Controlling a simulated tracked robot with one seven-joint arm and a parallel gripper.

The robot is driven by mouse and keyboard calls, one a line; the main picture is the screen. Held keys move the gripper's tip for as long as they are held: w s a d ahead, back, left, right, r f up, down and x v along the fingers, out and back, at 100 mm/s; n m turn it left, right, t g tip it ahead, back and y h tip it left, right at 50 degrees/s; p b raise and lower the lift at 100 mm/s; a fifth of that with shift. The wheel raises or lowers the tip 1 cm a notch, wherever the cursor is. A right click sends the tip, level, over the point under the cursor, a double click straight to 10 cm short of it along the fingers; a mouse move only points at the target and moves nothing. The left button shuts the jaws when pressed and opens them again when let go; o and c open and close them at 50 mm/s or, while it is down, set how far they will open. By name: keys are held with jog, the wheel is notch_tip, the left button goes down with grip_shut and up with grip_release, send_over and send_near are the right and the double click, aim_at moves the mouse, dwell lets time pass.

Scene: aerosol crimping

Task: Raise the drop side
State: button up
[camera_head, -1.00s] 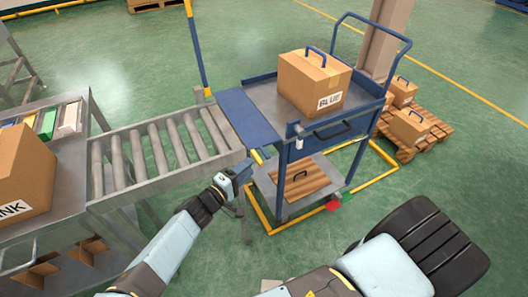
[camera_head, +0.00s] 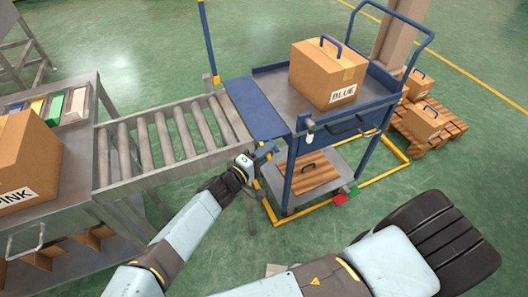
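The drop side (camera_head: 255,108) is a blue flap on the left of the blue cart (camera_head: 290,97). It lies about level and spans from the cart deck to the end of the roller conveyor (camera_head: 165,137). My gripper (camera_head: 267,151) is at the flap's near end, just below its front edge. It is small and dark here, so I cannot tell whether its fingers are open or closed, or whether they touch the flap. A carton marked BLUE (camera_head: 328,75) with a blue handle stands on the cart deck.
A blue post (camera_head: 209,45) rises at the conveyor's far side. A carton marked PINK (camera_head: 25,160) is on the left bench. Red (camera_head: 340,198) and green (camera_head: 354,190) pieces sit by the cart's base inside a yellow floor frame. Cartons on a pallet (camera_head: 440,140) stand right.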

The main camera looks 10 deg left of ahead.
grip_shut()
jog(key=shift+a, duration=0.1)
dwell(0.3)
